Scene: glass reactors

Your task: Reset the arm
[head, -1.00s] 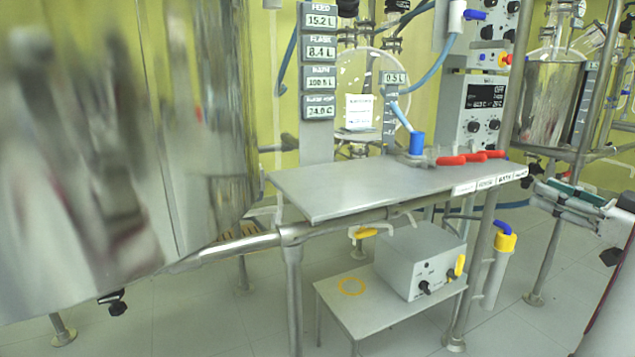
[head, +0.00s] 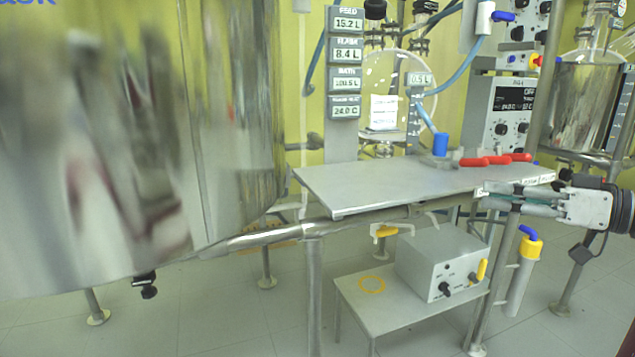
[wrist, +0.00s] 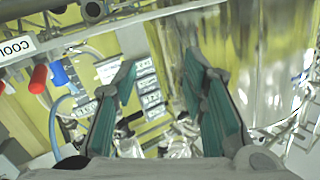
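My gripper (head: 487,196) is at the right of the head view, in front of the right end of the metal shelf, pointing left. In the wrist view its two green-padded fingers (wrist: 163,92) stand well apart with nothing between them. Through the gap I see the digital readout panels and shiny glassware behind. In the head view the fingers are seen from the side.
A large mirrored vessel (head: 130,150) fills the left. The metal shelf (head: 400,184) has red handles (head: 495,160) at its back right. A low stand (head: 350,297) with a grey control box (head: 442,262) is below. Round glass (head: 395,90) stands behind.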

